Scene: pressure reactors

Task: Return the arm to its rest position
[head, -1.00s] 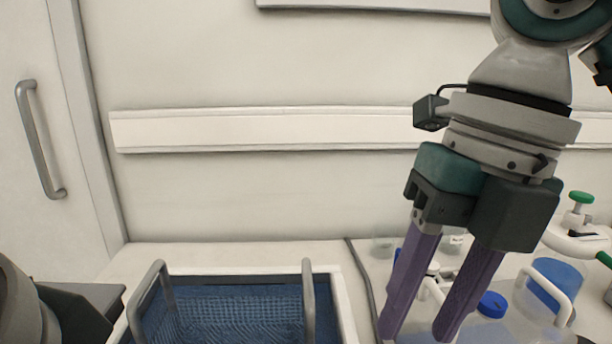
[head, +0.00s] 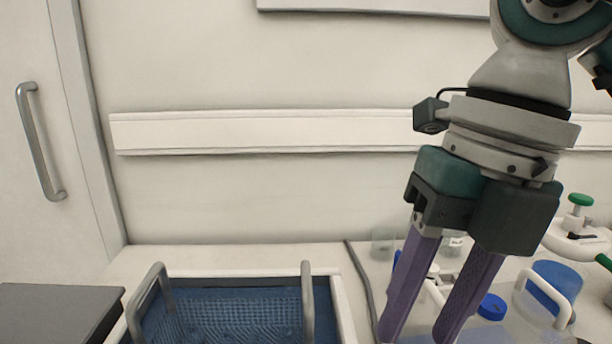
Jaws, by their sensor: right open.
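My right gripper (head: 415,336) hangs down at the right of the head view, its two purple fingers apart and pointing down. Nothing shows between the fingers that it holds; the tips reach the lower picture edge. It hangs in front of the bench items on the right. My left gripper is not in the view.
A blue-lined basket (head: 238,312) with two grey handles stands at the bottom centre-left. A dark grey flat-topped box (head: 58,306) is left of it. Blue-capped containers (head: 491,307), a blue cup (head: 556,283) and a green-knobbed valve (head: 580,200) crowd the right.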

